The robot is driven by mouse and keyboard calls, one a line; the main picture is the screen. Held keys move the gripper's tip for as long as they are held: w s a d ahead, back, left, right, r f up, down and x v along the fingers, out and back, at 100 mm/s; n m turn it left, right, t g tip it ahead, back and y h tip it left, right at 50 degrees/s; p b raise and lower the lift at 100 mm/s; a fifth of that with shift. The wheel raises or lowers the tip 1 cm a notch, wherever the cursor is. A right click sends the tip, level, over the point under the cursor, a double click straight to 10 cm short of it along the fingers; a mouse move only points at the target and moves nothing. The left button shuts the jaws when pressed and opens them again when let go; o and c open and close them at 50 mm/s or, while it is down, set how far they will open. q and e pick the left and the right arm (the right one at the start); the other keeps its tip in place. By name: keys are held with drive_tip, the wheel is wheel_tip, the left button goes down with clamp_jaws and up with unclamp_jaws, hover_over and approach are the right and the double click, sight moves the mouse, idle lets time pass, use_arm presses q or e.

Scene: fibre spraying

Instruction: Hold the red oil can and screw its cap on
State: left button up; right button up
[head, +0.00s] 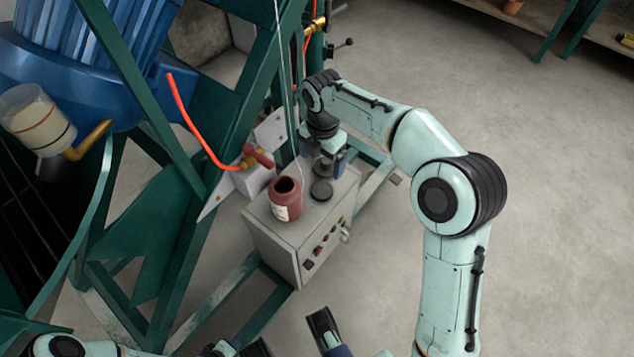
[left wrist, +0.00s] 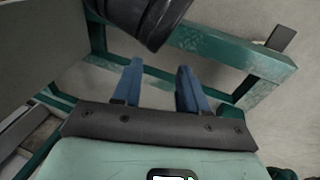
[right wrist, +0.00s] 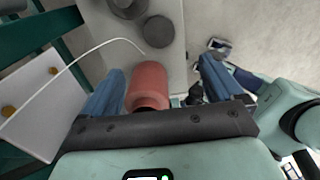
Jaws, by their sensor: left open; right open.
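The red oil can (head: 287,201) stands upright on a grey box, its dark mouth open at the top and a pale label on its side. A flat dark disc, apparently the cap (head: 321,190), lies beside it on the box. My right gripper (head: 323,158) is open at the back of the box top. In the right wrist view the can (right wrist: 148,86) appears between the spread blue fingers, nearer the left one, with a dark disc (right wrist: 159,32) beyond. My left gripper (head: 289,338) is open and empty at the bottom edge; its blue fingers (left wrist: 158,84) are spread.
The grey box (head: 271,234) has knobs and switches on its front. A thin pale line hangs near the can. A red-handled valve (head: 258,157) and an orange hose (head: 190,120) are to the left. Green frame beams (head: 217,305) surround the box. Open floor lies to the right.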

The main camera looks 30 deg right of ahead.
use_arm(q)
drive_tip(key=shift+s, duration=0.15)
use_arm(e)
drive_tip(key=shift+s, duration=0.2)
drive_tip(key=b, duration=0.2)
hover_over(322, 190)
drive_tip(key=f, duration=0.5)
drive_tip(key=shift+s+a+f, duration=0.15)
drive_tip(key=shift+s+f, duration=0.15)
drive_tip(key=shift+f, duration=0.1)
wheel_tip(322, 190, down, 2)
drive_tip(key=shift+f, duration=0.1)
use_arm(q)
drive_tip(key=f, duration=0.1)
drive_tip(key=a+f, duration=0.1)
drive_tip(key=f, duration=0.1)
drive_tip(key=shift+a+f, duration=0.25)
use_arm(e)
drive_tip(key=shift+w+f, duration=0.1)
use_arm(q)
drive_tip(key=shift+b, duration=0.3)
